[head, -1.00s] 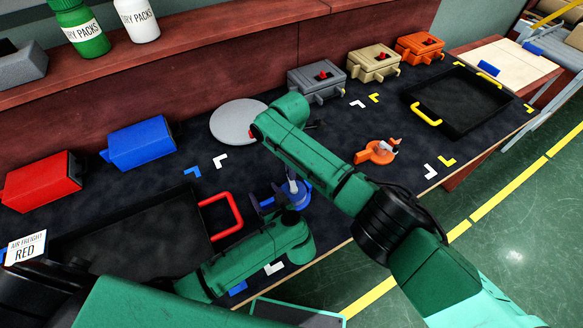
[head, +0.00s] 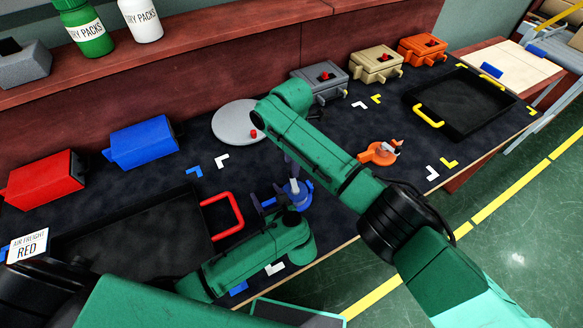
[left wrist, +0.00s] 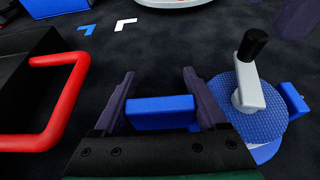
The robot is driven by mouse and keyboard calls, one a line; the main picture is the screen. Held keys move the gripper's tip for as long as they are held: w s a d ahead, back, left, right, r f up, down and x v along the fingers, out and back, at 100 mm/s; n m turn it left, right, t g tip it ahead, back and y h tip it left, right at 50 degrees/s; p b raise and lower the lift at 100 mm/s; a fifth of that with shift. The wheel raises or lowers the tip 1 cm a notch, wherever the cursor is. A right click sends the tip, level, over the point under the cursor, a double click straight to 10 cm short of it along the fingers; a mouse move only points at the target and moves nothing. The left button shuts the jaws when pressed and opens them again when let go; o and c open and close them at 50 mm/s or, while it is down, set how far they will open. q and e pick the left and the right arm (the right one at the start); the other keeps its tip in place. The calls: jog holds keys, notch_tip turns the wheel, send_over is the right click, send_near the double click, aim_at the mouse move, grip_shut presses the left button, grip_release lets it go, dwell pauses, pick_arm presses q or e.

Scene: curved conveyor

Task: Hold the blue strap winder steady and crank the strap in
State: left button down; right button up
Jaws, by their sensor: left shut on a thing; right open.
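The blue strap winder (head: 303,197) stands on the dark table mat near the front edge. In the left wrist view the winder (left wrist: 262,118) shows a round textured blue face, a grey crank arm (left wrist: 247,85) and an upright black knob (left wrist: 252,44). My left gripper (head: 265,204) is shut on the winder's blue side block; its fingers in the left wrist view (left wrist: 160,105) flank that block. My right gripper (head: 291,168) points down just above the winder's crank, open and partly hidden by my right arm. I cannot make out a strap at the winder.
A black tray with a red handle (head: 238,215) lies left of the winder. An orange winder (head: 378,153) sits to the right. A grey disc (head: 235,124) lies behind. A black tray with yellow handles (head: 430,116) is at the far right. Blue (head: 143,142) and red boxes (head: 44,180) stand back left.

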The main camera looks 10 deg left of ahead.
notch_tip(320, 180, up, 9)
jog(key=shift+f, duration=0.2)
pick_arm(q)
grip_release()
